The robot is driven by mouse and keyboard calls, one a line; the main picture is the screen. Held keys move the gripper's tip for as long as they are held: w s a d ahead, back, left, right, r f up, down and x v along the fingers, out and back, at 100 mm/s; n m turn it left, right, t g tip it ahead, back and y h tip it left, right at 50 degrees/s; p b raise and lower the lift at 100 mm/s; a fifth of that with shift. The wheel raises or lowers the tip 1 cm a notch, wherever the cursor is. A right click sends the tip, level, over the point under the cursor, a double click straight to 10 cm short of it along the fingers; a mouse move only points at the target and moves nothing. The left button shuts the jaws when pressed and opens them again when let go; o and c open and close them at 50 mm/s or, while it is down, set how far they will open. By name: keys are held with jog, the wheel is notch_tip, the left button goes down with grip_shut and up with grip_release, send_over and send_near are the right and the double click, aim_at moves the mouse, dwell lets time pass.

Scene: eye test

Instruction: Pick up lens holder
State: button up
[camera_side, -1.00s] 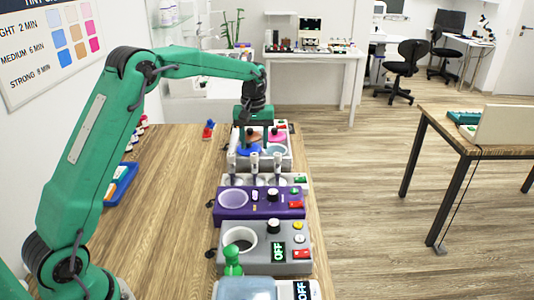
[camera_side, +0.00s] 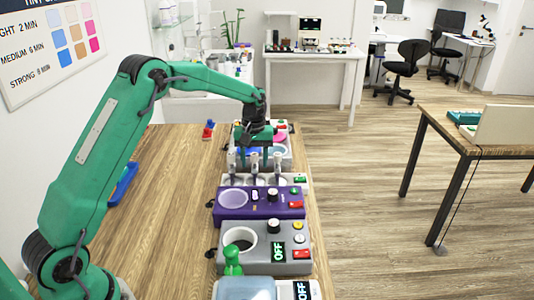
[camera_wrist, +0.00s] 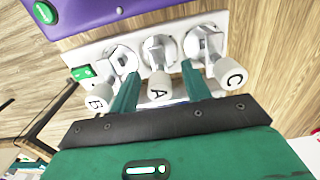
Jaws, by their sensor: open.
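Three pale holders with round caps marked B (camera_wrist: 97,101), A (camera_wrist: 159,88) and C (camera_wrist: 229,74) stand in a white rack (camera_wrist: 82,52). Which one the task means I cannot tell. In the side view, the holders (camera_side: 277,160) stand in a row in the rack (camera_side: 294,181), behind the purple unit. My gripper (camera_wrist: 156,72) is open in the wrist view, its two green fingers on either side of the A holder; contact cannot be told. In the side view, my gripper (camera_side: 254,136) is just above and behind the row, its fingertips hard to make out.
The purple unit (camera_side: 262,208) and a grey unit (camera_side: 262,262) with an OFF display line the bench's right edge in front of the rack. A tray with colored dishes stands behind it. A blue tray (camera_side: 122,184) lies left; the wooden bench (camera_side: 180,225) between is clear.

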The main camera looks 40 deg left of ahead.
jog(key=shift+f, duration=0.5)
jog(key=shift+c, duration=0.2)
grip_shut()
